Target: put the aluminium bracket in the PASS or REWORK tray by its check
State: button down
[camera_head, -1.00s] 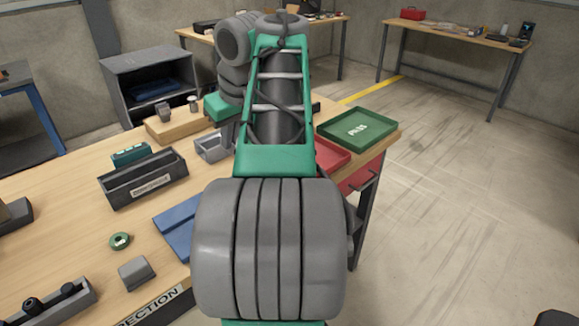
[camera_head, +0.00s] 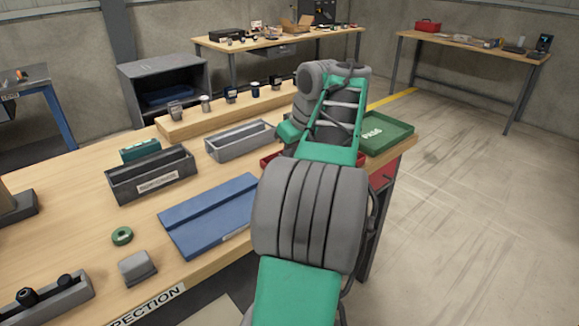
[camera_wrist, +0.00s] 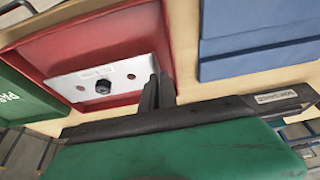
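The aluminium bracket (camera_wrist: 128,73) shows in the wrist view as a pale plate with two small holes and a dark round spot in the middle. It is over the red tray (camera_wrist: 90,38); I cannot tell whether it touches the tray floor. My gripper (camera_wrist: 157,92) has its dark fingers close together at the bracket's right end and looks shut on it. The green PASS tray (camera_head: 398,128) is at the table's right end and also shows in the wrist view (camera_wrist: 18,95). In the head view my arm hides the gripper, the bracket and most of the red tray (camera_head: 269,160).
A blue mat (camera_head: 207,215) lies left of my arm. A grey tray (camera_head: 240,142), a dark labelled bin (camera_head: 152,181), a green ring (camera_head: 122,236) and a grey block (camera_head: 137,267) are on the table. A wooden stand (camera_head: 208,120) with several parts is behind.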

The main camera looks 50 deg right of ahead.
jog(key=shift+f, duration=0.5)
jog(key=shift+a+f+b, duration=0.1)
jog(key=shift+f+b, duration=0.3)
jog(key=shift+f, duration=0.15)
jog(key=shift+f, duration=0.1)
jog(key=c, duration=1.6)
grip_release()
jog(key=shift+c, duration=0.2)
